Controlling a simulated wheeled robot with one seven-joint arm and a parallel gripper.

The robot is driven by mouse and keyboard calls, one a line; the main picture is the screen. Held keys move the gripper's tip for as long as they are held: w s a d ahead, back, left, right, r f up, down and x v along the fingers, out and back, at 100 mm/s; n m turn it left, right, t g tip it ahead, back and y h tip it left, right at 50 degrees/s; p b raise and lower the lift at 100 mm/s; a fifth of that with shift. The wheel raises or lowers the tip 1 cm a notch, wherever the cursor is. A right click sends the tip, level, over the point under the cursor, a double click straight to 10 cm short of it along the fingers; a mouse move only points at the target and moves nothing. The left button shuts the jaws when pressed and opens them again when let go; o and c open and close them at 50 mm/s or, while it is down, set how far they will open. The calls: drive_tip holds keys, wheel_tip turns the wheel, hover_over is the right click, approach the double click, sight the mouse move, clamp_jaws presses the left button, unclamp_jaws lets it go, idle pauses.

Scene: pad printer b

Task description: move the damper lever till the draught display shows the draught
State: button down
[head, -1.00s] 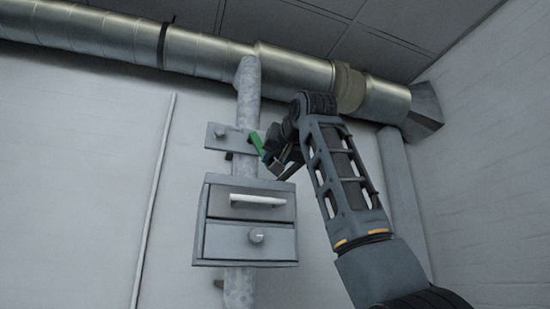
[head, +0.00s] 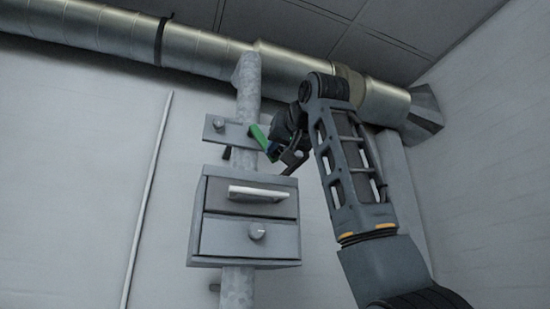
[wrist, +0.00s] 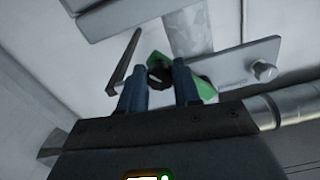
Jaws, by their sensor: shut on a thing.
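The green damper lever (head: 258,134) sits on a small grey plate (head: 235,136) fixed to a vertical galvanised pipe (head: 247,85). It slants down to the right towards my gripper (head: 276,151). In the wrist view the green lever (wrist: 204,90) shows behind my gripper's two blue fingers (wrist: 159,88). The fingers are shut on the lever, at a dark round end (wrist: 158,72) between them. I cannot pick out a draught display or any reading in either view.
A grey box (head: 246,219) with a white bar handle (head: 258,193) and a round knob (head: 257,231) is on the pipe below the plate. A large metal duct (head: 110,35) runs above. A thin pale rod (head: 147,200) runs along the wall at left.

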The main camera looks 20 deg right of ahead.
drive_tip(key=c, duration=0.8)
unclamp_jaws()
drive_tip(key=shift+s, duration=0.15)
drive_tip(key=s+b, duration=0.2)
drive_tip(key=s, duration=0.5)
drive_tip(key=shift+s+b, duration=0.25)
drive_tip(key=shift+b, duration=0.1)
drive_tip(key=shift+a, duration=0.1)
